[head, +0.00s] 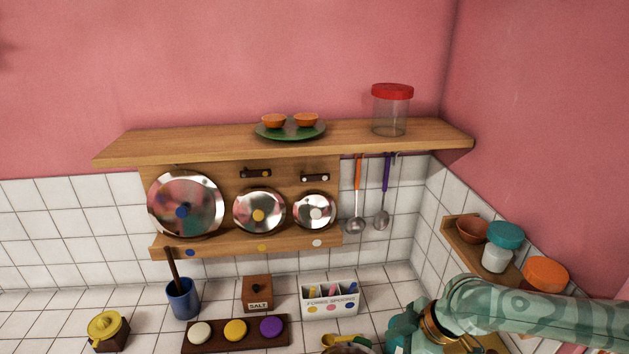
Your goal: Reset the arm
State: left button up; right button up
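My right arm (540,312) comes in from the right edge, pale green with a gold ring (434,326) at its bend. Beyond the bend it drops toward the bottom edge, and I cannot make out any gripper fingers. My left arm and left gripper are not in view.
A wooden shelf (200,144) holds a green plate with orange bowls and a red-lidded jar (391,112). Round lids (186,204) stand on the rack below; ladles hang beside it. A small corner shelf (464,254) with jars is close to my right arm. A spoon box (330,300) stands on the counter.

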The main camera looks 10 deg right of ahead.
jog(key=s+a+r+n+t+y, duration=0.1)
jog(key=s+a+t, duration=0.15)
jog(key=a, duration=0.45)
jog(key=s+a+r+n+t+y, duration=0.1)
jog(key=s+a, duration=0.2)
jog(key=a, duration=0.4)
jog(key=s+d+f+m+h, duration=0.1)
jog(key=s+d+m+h, duration=0.25)
jog(key=d, duration=0.45)
jog(key=s+d+f+m+t+h, duration=0.15)
jog(key=d+h, duration=0.25)
jog(key=d, duration=0.4)
jog(key=s+d+m+h, duration=0.3)
jog(key=s+d+h, duration=0.1)
jog(key=d, duration=0.4)
jog(key=s+a+f+g+y+b, duration=0.15)
jog(key=f+b, duration=0.25)
jog(key=f, duration=0.9)
jog(key=s+a+f+m+g+b, duration=0.1)
jog(key=s+f+b, duration=0.15)
jog(key=f, duration=0.95)
jog(key=s+a+f+g+y+b, duration=0.15)
jog(key=f+b, duration=0.25)
jog(key=f, duration=0.9)
jog(key=s+f+m+g+y+b, duration=0.1)
jog(key=s+f+b, duration=0.7)
jog(key=s+f, duration=1)
notch_tip(320, 180, down, 5)
jog(key=shift+s+m+g, duration=0.3)
jog(key=shift+m+g, duration=0.6)
